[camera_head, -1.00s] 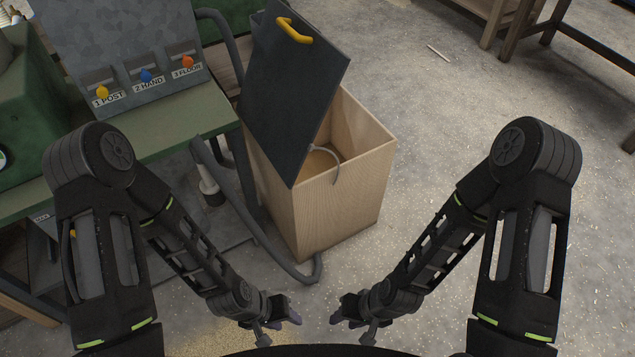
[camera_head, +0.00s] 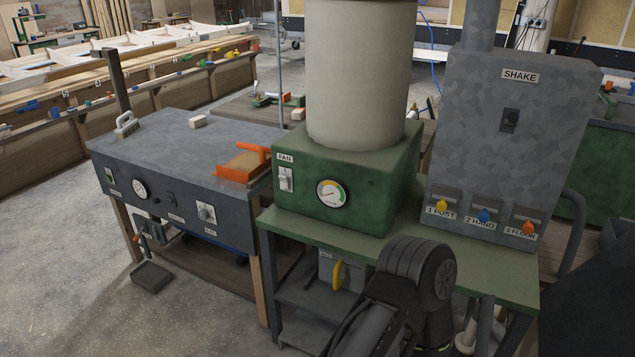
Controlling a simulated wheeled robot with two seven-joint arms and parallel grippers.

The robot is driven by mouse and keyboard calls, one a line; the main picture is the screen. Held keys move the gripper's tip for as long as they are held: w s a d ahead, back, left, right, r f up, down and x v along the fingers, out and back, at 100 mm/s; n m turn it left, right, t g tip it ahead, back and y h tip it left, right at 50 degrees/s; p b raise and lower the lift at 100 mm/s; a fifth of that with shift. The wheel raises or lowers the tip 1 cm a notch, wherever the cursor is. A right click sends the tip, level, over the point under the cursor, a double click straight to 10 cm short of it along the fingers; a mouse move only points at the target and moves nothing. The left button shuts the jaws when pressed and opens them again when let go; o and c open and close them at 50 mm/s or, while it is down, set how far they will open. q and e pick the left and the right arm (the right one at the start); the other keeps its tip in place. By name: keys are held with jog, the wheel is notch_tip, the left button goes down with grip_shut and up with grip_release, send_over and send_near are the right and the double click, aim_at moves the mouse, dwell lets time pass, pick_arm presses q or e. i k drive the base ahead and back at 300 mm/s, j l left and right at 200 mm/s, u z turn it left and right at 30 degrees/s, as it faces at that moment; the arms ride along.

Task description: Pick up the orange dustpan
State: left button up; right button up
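The orange dustpan (camera_head: 236,173) lies on the right end of the grey box-topped bench (camera_head: 170,140), close to the green fan unit. Its raised orange part points right, and a tan-brown area shows behind its front edge. Part of my arm shows at the bottom centre, but neither of my grippers is in view. Nothing of mine touches the dustpan.
A green fan unit (camera_head: 340,195) with a tall pale cylinder (camera_head: 358,75) stands on a green table (camera_head: 430,260). A grey SHAKE panel (camera_head: 510,140) stands right. A dark pan (camera_head: 152,277) lies on the floor. Floor at lower left is mostly clear.

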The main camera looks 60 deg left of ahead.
aim_at(244, 168)
jog(key=u, duration=2.3)
jog(key=z, duration=0.35)
jog(key=i+j+z, duration=0.1)
jog(key=j+z, duration=0.15)
jog(key=z, duration=0.15)
jog(key=j+z, duration=0.2)
jog(key=z, duration=0.25)
jog(key=j+z, duration=0.55)
jog(key=z, duration=0.25)
jog(key=k+j+z, duration=0.1)
jog(key=j, duration=0.3)
jog(key=k+j+z, duration=0.1)
jog(key=j, duration=0.3)
jog(key=k+j+z, duration=0.1)
jog(key=j, duration=0.3)
jog(key=k+j, duration=0.15)
jog(key=j, duration=0.25)
jog(key=k+j+z, duration=0.15)
jog(key=j, duration=0.25)
jog(key=k+j+z, duration=0.1)
jog(key=j, duration=0.3)
jog(key=k, duration=0.05)
